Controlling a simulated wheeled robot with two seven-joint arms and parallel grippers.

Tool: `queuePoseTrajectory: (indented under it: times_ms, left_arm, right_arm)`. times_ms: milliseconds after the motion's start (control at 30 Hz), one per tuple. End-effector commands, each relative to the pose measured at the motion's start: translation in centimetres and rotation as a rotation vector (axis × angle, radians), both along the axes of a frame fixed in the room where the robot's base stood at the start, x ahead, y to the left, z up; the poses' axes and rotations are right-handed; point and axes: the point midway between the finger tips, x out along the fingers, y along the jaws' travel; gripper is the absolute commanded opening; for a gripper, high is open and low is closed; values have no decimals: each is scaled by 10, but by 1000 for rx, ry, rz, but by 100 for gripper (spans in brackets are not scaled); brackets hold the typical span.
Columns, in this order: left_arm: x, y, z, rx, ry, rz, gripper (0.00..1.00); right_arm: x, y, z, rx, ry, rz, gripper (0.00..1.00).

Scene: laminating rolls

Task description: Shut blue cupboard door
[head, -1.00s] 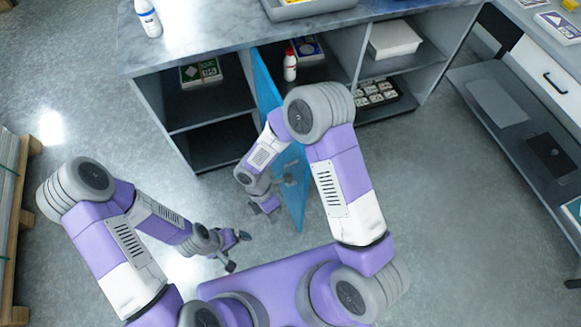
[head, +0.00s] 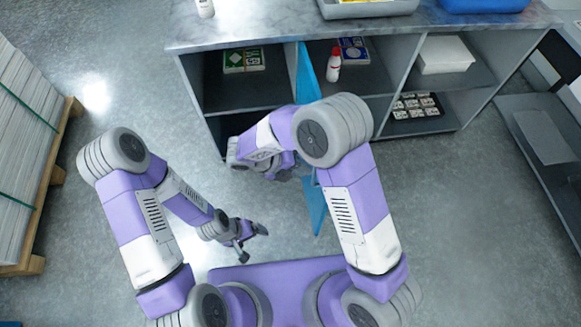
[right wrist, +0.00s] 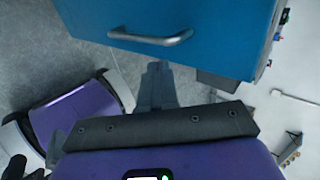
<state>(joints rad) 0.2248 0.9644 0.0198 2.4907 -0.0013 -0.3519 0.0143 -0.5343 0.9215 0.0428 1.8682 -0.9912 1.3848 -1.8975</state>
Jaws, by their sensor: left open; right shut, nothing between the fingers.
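The blue cupboard door (head: 306,78) stands open, jutting out from the front of the grey cupboard (head: 288,86). My right arm hides its middle; its lower outer part (head: 313,208) shows below the arm. In the right wrist view the blue door (right wrist: 225,40) fills the top, with a silver bar handle (right wrist: 150,38). My right gripper (right wrist: 157,72) is shut and empty, its tips just below the handle in the picture; I cannot tell whether they touch the door. In the head view it is mostly hidden by its arm. My left gripper (head: 250,238) is open and empty, left of the door.
The cupboard's open shelves hold card packs (head: 244,60), a white bottle with a red cap (head: 334,65), a white box (head: 444,55) and a black tray (head: 415,106). A stacked pallet (head: 35,150) stands at the left. Floor between pallet and cupboard is clear.

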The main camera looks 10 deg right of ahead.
Motion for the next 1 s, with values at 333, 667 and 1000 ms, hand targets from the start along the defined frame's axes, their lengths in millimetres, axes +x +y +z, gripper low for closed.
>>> queuePoseTrajectory:
  times_ms: [333,667,1000]
  left_arm:
    - [0,0,-19,0,0,0,91]
    - [0,0,-20,0,0,0,91]
    - [0,0,-17,0,0,0,91]
  right_arm:
    - [3,-48,-16,2,-1,-3,0]
    - [4,-56,-14,1,-1,-1,0]
    - [5,-62,-14,-1,1,33,0]
